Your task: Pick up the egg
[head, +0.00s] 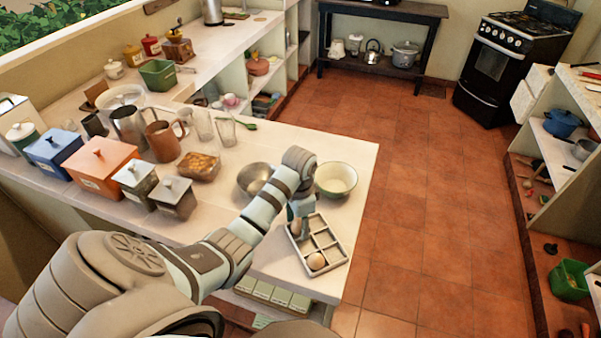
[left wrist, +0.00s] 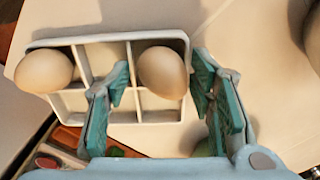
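A white divided tray (head: 345,251) lies near the counter's front corner. One brown egg (head: 297,227) sits in a compartment at its left side, partly under my left gripper (head: 300,207). A second egg (head: 317,262) sits in a compartment nearer the bottom of the head view. In the left wrist view my left gripper (left wrist: 162,75) is open, its teal finger pads on either side of the first egg (left wrist: 163,72). Gaps show between the pads and this egg. The second egg (left wrist: 44,71) is at the left. My right gripper is not in view.
A cream bowl (head: 336,179) stands just beyond the tray, and a metal bowl (head: 255,178) is left of my wrist. A basket (head: 199,167), canisters (head: 101,166) and glasses (head: 225,130) crowd the counter's left part. The counter edge is right of the tray.

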